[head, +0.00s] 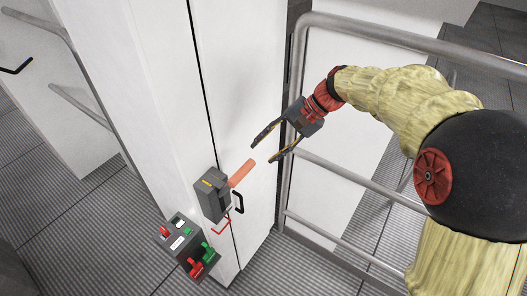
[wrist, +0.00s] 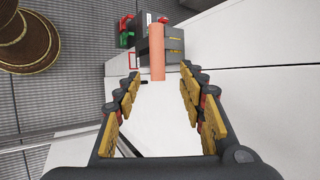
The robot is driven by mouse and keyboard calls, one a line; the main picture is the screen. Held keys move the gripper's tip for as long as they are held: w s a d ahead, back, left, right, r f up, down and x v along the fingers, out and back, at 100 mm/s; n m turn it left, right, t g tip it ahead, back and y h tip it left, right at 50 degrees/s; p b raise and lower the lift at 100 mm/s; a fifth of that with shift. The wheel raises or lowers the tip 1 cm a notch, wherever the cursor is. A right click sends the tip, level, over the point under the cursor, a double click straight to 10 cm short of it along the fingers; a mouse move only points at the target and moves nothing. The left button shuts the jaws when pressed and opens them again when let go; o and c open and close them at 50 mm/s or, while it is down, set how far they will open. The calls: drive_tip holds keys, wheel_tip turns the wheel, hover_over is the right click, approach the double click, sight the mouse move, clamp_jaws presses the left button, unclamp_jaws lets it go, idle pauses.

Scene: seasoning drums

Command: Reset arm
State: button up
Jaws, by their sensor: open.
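My gripper (head: 266,143) is at the end of my arm in the head view, open and empty, its fingers pointing left and down. In the wrist view the gripper (wrist: 160,85) shows two spread fingers with yellow pads. A grey switch box (head: 211,196) with an orange-red handle (head: 242,173) is on the white cabinet, below and left of the fingertips. The handle (wrist: 157,50) also shows in the wrist view, beyond and between the fingers, apart from them. The handle sticks out from the box toward the upper right in the head view.
A grey control box (head: 187,246) with red and green parts sits below the switch box. A black door handle (head: 238,202) is beside the switch box. Metal railings (head: 350,178) stand to the right, behind my arm. Brown round objects (wrist: 25,35) show at upper left in the wrist view.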

idle(0.4)
drive_tip(key=s+d+f+n+t+h+b, duration=0.2)
drive_tip(key=s+d+f+b, duration=0.5)
drive_tip(key=s+f+b, duration=0.4)
drive_tip(key=s+d+f+n+t+h+b, duration=0.3)
drive_tip(key=s+d+f+h+b, duration=0.3)
drive_tip(key=s+f+b, duration=0.5)
drive_tip(key=s+n+b, duration=0.1)
drive_tip(key=s+b, duration=0.2)
drive_tip(key=shift+d+f, duration=0.3)
drive_tip(key=shift+d, duration=0.05)
drive_tip(key=shift+s, duration=0.15)
